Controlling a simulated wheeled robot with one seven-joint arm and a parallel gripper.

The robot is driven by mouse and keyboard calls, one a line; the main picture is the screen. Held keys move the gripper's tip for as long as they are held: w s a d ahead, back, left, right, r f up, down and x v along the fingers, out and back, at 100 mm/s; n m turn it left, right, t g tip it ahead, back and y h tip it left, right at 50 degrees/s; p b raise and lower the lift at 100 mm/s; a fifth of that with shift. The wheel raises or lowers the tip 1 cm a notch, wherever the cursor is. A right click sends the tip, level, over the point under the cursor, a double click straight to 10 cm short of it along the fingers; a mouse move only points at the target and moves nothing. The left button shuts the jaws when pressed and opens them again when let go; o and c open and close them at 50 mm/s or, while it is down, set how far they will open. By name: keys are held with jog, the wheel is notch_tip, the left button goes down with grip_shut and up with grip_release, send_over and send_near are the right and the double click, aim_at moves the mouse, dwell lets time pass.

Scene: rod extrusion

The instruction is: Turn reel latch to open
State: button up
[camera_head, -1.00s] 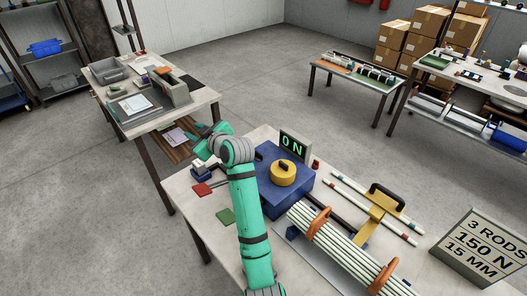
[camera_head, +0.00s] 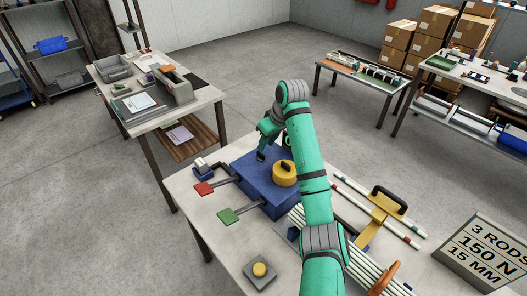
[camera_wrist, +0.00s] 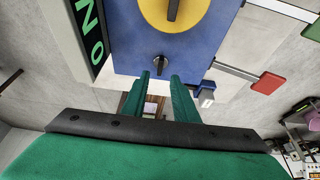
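The blue box (camera_head: 255,181) stands on the near table and carries a yellow round disc (camera_head: 284,176) with a black handle. In the wrist view, the box face (camera_wrist: 205,45) shows the yellow disc (camera_wrist: 198,15) and a small black latch knob (camera_wrist: 160,64) close to the box edge. My gripper (camera_wrist: 161,78) is open, with two green fingers apart and nothing visibly between them. The fingertips point at the knob, just short of it in the picture; contact cannot be told. In the head view, my arm hides part of the box.
Red (camera_head: 204,189) and green (camera_head: 228,216) paddles stick out to the left. A rod bundle (camera_head: 360,262) and a yellow bracket (camera_head: 376,222) lie to the right. A yellow button (camera_head: 260,269) is near the front.

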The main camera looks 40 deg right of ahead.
aim_at(262, 154)
jog(key=x, duration=0.6)
jog(key=shift+w+f, duration=0.2)
jog(key=shift+f, duration=0.1)
jog(key=shift+c, duration=0.7)
grip_shut()
